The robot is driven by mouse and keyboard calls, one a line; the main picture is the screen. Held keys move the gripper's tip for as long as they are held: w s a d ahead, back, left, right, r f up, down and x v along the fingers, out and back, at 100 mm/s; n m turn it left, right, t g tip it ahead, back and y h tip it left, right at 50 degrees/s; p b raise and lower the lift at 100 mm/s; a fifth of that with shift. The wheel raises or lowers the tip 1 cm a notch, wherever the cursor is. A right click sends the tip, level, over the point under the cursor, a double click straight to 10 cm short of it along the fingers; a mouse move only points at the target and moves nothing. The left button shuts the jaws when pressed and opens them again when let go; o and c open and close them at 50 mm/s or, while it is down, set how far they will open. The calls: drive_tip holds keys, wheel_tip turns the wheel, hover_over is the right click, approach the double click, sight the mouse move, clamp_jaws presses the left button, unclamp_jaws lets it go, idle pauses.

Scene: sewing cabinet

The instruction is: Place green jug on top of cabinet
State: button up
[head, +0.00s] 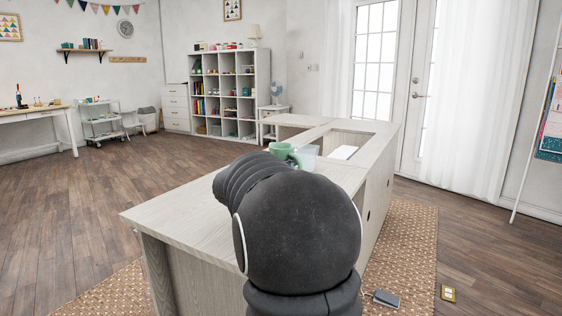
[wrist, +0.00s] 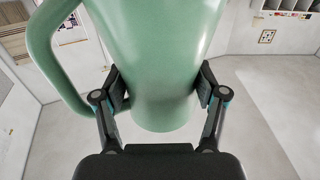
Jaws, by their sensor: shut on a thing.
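The green jug (wrist: 165,60) fills the middle of the wrist view, with its handle (wrist: 48,50) at the left. My gripper (wrist: 160,92) is shut on the jug, one finger on each side of its body. In the head view the green jug (head: 281,151) shows small above the cabinet, partly hidden behind my arm. The pale wood cabinet (head: 180,216) stands in front of me with a flat top and an open well toward its far end. I cannot tell whether the jug touches the top.
A pale translucent container (head: 307,157) is right beside the jug. A white item (head: 343,152) lies in the cabinet's open well. The near left of the cabinet top is clear. A woven rug (head: 408,245) and a small dark box (head: 386,298) are on the floor at right.

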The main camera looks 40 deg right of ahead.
drive_tip(key=o, duration=1.5)
drive_tip(key=shift+f, duration=0.1)
